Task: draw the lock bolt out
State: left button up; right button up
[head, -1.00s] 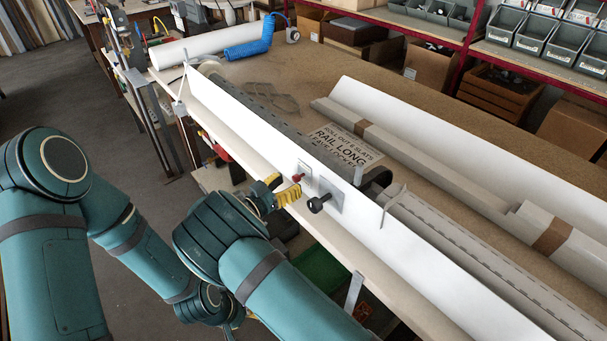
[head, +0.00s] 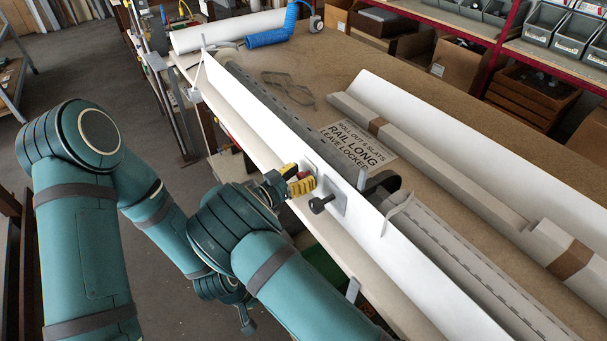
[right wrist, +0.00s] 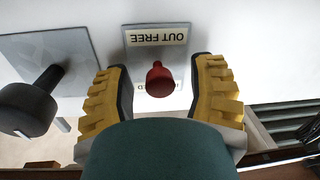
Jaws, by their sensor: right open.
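The lock bolt has a red knob (right wrist: 160,80) and sits on a small metal plate (right wrist: 170,42) on the white upright profile (head: 262,128). In the right wrist view the plate's upper label reads OUT FREE upside down; a lower label is mostly hidden. My right gripper (head: 300,181) is open, with one yellow-backed finger on each side of the red knob. Gaps show between the knob and both fingers. In the head view the fingers mostly cover the knob. My left gripper (head: 246,319) hangs low beside the bench, small and dark; its jaw state is unclear.
A black knob (right wrist: 30,105) on a larger metal plate (head: 336,193) stands close beside the lock bolt. A sign (head: 357,147) reading RAIL LONG and LEAVE LOCKED lies on the bench (head: 330,65). Slatted grey profiles (head: 455,260) lie behind the white profile.

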grip_shut()
jog(key=shift+b+v, duration=0.5)
jog(key=shift+v, duration=0.85)
grip_release()
jog(key=shift+w+a, duration=0.1)
jog(key=shift+a, duration=0.05)
jog(key=shift+r, duration=0.1)
notch_tip(320, 180, up, 10)
